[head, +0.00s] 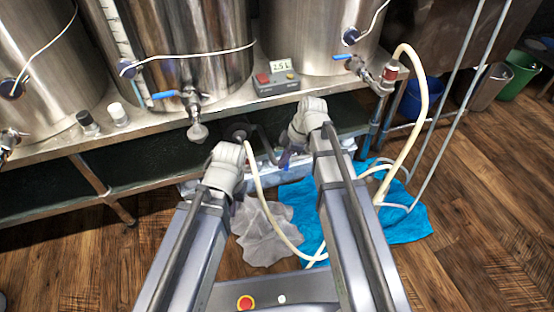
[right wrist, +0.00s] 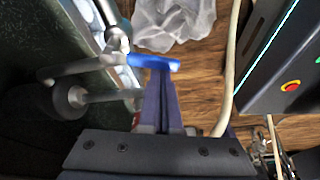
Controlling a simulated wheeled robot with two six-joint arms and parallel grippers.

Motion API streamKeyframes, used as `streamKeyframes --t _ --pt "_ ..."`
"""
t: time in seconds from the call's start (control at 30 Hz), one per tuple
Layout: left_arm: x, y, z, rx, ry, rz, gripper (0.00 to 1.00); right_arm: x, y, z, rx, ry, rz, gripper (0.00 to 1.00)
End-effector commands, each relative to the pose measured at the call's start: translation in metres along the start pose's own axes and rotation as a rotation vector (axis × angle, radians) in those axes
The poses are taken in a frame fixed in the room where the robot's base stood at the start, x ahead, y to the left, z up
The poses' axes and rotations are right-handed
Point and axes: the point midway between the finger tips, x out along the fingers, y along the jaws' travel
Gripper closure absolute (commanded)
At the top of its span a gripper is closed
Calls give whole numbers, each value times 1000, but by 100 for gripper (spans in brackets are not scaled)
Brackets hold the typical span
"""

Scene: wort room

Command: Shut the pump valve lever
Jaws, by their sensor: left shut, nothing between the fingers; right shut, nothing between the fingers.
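The pump valve (right wrist: 117,42) is a steel fitting with a blue lever (right wrist: 152,64), in the right wrist view. The lever points right from the valve body, across the picture. My right gripper (right wrist: 158,80) is shut and empty. Its fingertips are at the lever; I cannot tell whether they touch it. In the head view, a small blue patch, probably this lever (head: 285,160), shows under the bench edge between my arms. My right gripper (head: 290,145) is beside it, partly hidden by its wrist. My left gripper (head: 238,150) is shut and empty, mostly hidden by its own arm.
Steel kettles (head: 180,50) stand on the bench (head: 140,140), with other blue-levered valves (head: 178,94) and a control box (head: 276,80). A pale hose (head: 262,200) runs between my arms. A grey cloth (head: 262,235) and blue cloth (head: 400,222) lie on the floor.

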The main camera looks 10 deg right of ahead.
Motion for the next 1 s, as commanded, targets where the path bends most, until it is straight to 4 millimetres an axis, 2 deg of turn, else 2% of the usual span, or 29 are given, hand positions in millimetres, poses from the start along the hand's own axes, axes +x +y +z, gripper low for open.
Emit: streamKeyframes --t 0.1,0.43,1.0 --pt "0 0 0 0 0 0 100 -2 0 6 -70 -1 -25 100" --pt "0 0 0 0 0 0 100 -5 -2 16 -65 -1 -23 100" --pt "0 0 0 0 0 0 100 -7 -2 20 -63 -2 -22 100"
